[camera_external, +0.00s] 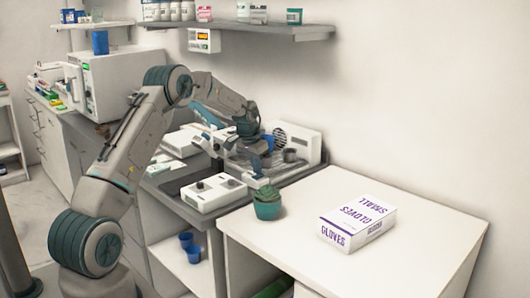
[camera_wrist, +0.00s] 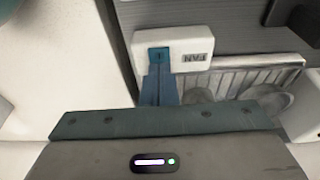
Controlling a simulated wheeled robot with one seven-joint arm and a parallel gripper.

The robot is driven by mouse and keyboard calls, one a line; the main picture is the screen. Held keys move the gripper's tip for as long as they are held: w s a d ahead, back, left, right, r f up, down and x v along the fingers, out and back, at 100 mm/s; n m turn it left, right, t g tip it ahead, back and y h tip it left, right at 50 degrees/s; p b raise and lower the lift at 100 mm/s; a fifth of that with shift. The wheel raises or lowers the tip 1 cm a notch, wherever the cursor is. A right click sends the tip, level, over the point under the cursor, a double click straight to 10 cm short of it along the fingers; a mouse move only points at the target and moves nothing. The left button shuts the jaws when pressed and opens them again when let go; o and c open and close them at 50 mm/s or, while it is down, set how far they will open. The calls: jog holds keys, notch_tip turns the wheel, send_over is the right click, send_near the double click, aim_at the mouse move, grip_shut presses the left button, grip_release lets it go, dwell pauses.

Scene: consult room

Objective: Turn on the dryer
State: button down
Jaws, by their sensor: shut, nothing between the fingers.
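The dryer (camera_external: 308,143) is a white bench unit with a round dark vent, on the grey counter against the wall. In the wrist view, its white panel (camera_wrist: 190,36) carries the word FAN, upside down, and a small teal switch (camera_wrist: 158,54) with a dark mark. My gripper (camera_external: 262,170) is shut and empty, pointing down over the unit's front left part. In the wrist view its blue fingertips (camera_wrist: 158,74) are right at the switch's near edge and hide part of it. I cannot tell whether they touch or press it.
A white two-knob device (camera_external: 214,193) sits in front on the counter. A potted plant (camera_external: 267,204) and a glove box (camera_external: 357,223) stand on the white table (camera_external: 430,240) at right. A shelf (camera_external: 250,32) hangs above. The table's right side is clear.

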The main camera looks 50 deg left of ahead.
aim_at(255, 177)
jog(key=p+v, duration=0.1)
jog(key=v, duration=0.3)
jog(key=shift+w+r+p, duration=0.15)
jog(key=shift+r+p, duration=0.2)
jog(key=shift+r, duration=0.1)
jog(key=s+r+b, duration=0.2)
jog(key=s+r, duration=0.2)
jog(key=r, duration=0.4)
jog(key=shift+s+b, duration=0.25)
jog(key=shift+b, duration=0.15)
